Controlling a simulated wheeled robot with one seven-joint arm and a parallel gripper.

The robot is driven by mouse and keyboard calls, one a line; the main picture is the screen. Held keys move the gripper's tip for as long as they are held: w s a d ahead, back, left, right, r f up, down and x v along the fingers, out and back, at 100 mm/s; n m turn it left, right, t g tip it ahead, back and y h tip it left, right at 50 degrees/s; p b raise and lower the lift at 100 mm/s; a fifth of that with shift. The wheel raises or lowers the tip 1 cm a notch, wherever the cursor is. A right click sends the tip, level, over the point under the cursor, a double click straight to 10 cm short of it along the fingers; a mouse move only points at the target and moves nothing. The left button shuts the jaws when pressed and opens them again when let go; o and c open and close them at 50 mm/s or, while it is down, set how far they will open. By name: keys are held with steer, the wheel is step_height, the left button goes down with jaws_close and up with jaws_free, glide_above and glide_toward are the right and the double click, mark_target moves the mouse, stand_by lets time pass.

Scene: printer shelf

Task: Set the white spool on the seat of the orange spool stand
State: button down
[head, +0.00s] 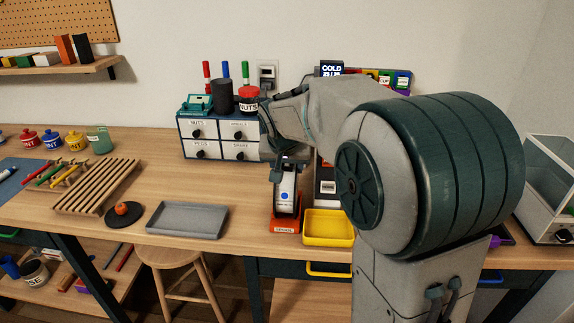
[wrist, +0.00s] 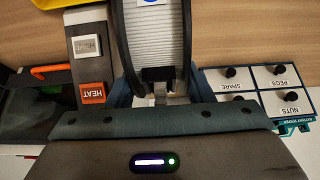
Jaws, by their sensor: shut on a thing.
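The white spool (head: 287,184), with dark rims and a blue dot, is upright in the head view, just below my gripper (head: 290,165). In the wrist view the spool (wrist: 155,42) shows its pale ribbed winding between dark rims. My gripper (wrist: 158,86) is shut on its near edge. The orange spool stand (head: 285,226) is on the table directly beneath the spool in the head view. The spool hides most of the stand's seat, so I cannot tell whether the spool touches it.
A yellow tray (head: 328,228) stands close to the right of the stand. A grey tray (head: 188,220) lies to the left. A drawer cabinet (head: 218,135) stands behind with jars on top. A panel with an orange HEAT button (wrist: 92,93) is beside the spool.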

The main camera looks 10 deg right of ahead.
steer(key=c, duration=0.6)
jaws_free()
steer(key=v, duration=1.4)
steer(key=s+f+n+g+p, duration=0.1)
steer(key=s+f+p, duration=0.1)
steer(key=s, duration=0.5)
steer(key=s+d+f+n+g+y+p, duration=0.1)
steer(key=s+f+p, duration=0.1)
steer(key=s+f, duration=0.3)
steer(key=s+d+f+n+g+p, duration=0.1)
steer(key=s+f, duration=0.3)
steer(key=s, duration=0.4)
steer(key=shift+s+d+f+y+p, duration=0.2)
steer(key=shift+s+y+p, duration=0.2)
steer(key=shift+p, duration=0.15)
